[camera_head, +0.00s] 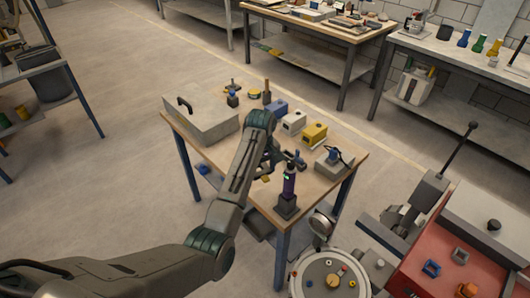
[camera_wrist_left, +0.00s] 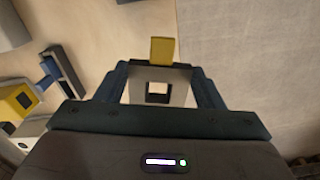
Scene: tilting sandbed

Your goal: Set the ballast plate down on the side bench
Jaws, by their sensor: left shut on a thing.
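My left gripper (camera_head: 267,170) reaches over a wooden-topped bench (camera_head: 232,160), near its front-left edge. In the left wrist view the gripper (camera_wrist_left: 163,72) is shut on a pale grey plate with a square hole, which I take as the ballast plate (camera_wrist_left: 181,77). A yellow tab (camera_wrist_left: 161,49) shows at the plate's far end; I cannot tell whether it belongs to the plate. In the head view the arm and gripper mostly hide the plate. Whether it touches the bench top is unclear. The right gripper is not in view.
A grey case (camera_head: 200,122), a blue box (camera_head: 276,108), a white box (camera_head: 294,121) and a yellow box (camera_head: 315,133) stand on the bench. A dark upright device (camera_head: 288,206) stands at its front corner. A red machine (camera_head: 430,265) is at the lower right.

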